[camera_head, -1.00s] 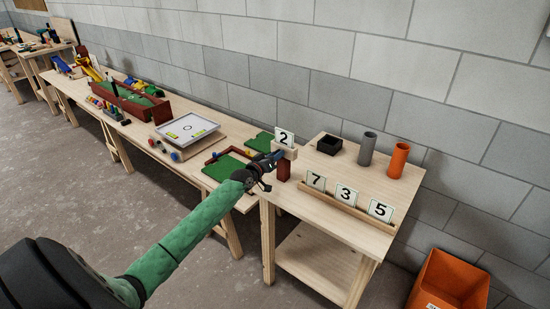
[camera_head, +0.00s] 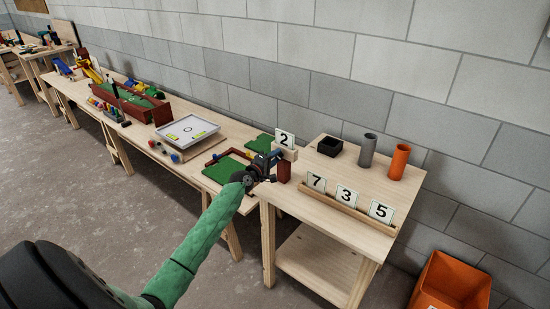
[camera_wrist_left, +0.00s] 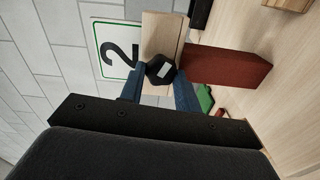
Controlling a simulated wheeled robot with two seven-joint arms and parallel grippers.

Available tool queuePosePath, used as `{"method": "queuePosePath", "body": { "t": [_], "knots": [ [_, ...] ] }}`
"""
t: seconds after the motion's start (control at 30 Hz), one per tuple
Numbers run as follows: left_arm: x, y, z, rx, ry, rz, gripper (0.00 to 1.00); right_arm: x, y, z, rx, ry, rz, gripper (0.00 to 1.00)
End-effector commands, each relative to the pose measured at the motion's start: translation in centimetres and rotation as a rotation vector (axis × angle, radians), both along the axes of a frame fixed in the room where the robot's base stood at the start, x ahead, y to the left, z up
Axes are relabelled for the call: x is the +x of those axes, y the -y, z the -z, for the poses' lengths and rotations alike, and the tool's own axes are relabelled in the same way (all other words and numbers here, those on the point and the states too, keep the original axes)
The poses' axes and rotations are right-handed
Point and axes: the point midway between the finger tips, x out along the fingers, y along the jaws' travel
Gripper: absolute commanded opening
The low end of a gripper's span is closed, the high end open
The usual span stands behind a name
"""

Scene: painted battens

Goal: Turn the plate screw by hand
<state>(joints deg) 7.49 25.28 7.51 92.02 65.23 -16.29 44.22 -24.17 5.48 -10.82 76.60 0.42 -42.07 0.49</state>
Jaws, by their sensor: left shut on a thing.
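The plate screw has a black faceted knob (camera_wrist_left: 161,70) with a pale mark on its face. It sits in front of a pale wooden block (camera_wrist_left: 160,35) on a dark red post (camera_wrist_left: 228,67). The white number plate "2" (camera_wrist_left: 117,48) stands on the block, and it also shows in the head view (camera_head: 284,138). My left gripper (camera_head: 276,156) is at the block's left side. In the left wrist view its blue fingers (camera_wrist_left: 160,77) are shut on the knob, one on each side. The knob is hidden by the gripper in the head view. My right gripper is out of view.
Plates 7, 3 and 5 stand in a wooden rack (camera_head: 335,204) on the table (camera_head: 300,213). A black box (camera_head: 330,146), a grey tube (camera_head: 367,148) and an orange tube (camera_head: 398,161) stand behind. An orange bin (camera_head: 449,285) is on the floor at right.

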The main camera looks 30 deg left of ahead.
Motion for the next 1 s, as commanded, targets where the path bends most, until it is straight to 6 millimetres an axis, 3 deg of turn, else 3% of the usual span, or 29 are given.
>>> {"method": "queuePosePath", "body": {
  "t": [0.13,0.27,0.67,1.0],
  "knots": [
    [0.0,-0.1,-0.1,-0.139,-0.010,-0.003,0.10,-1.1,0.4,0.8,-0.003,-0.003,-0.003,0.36],
    [0.0,-0.1,-0.1,-0.262,-0.020,-0.002,0.10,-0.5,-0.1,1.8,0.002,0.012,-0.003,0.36],
    [-0.1,0.0,0.1,-0.642,-0.051,-0.003,0.10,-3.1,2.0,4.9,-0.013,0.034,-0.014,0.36],
    [0.0,0.1,0.2,-0.954,-0.076,-0.003,0.10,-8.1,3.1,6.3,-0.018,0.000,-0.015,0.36]
  ]
}}
